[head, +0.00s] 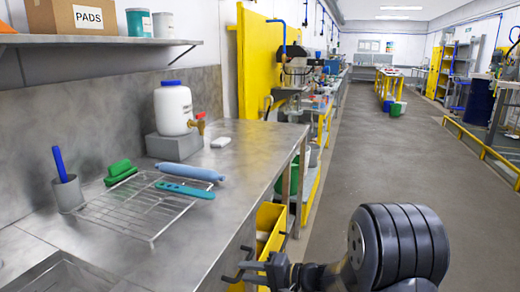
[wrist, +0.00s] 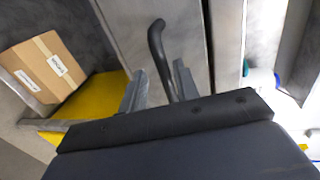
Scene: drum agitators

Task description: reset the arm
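My gripper (head: 240,268) is low in front of the steel counter, beside the yellow bin, at the bottom of the head view. In the wrist view its two grey fingers (wrist: 158,87) stand apart, so it is open. A black curved bar (wrist: 158,45), like a handle, shows in the gap between the fingers, against a grey panel. I cannot tell whether the fingers touch it. My dark ribbed arm (head: 400,245) reaches in from the bottom right of the head view.
A cardboard box (wrist: 43,67) shows in the wrist view. The aisle floor (head: 375,160) is clear.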

